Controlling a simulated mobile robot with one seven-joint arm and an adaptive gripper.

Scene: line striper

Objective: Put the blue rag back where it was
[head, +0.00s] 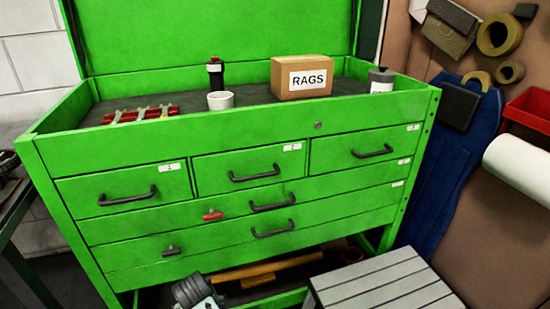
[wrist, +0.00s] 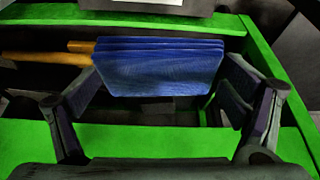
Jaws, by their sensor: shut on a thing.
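The blue rag (wrist: 160,68) is a folded, layered cloth in the wrist view. It lies between the two fingers of my gripper (wrist: 157,88), which is shut on it. The finger pads meet its left and right sides. Green metal framing surrounds it, with a dark space behind. I cannot make out the rag in the head view. A brown box marked RAGS (head: 302,78) stands on top of the green tool chest (head: 100,150), toward the back.
A white cup (head: 220,100), dark bottle (head: 215,73), grey-lidded container (head: 381,80) and red tool rack (head: 140,115) stand on top. Wooden handles (head: 265,270) lie on the low shelf and show in the wrist view (wrist: 45,59). A grey slatted stool (head: 385,285) stands front right.

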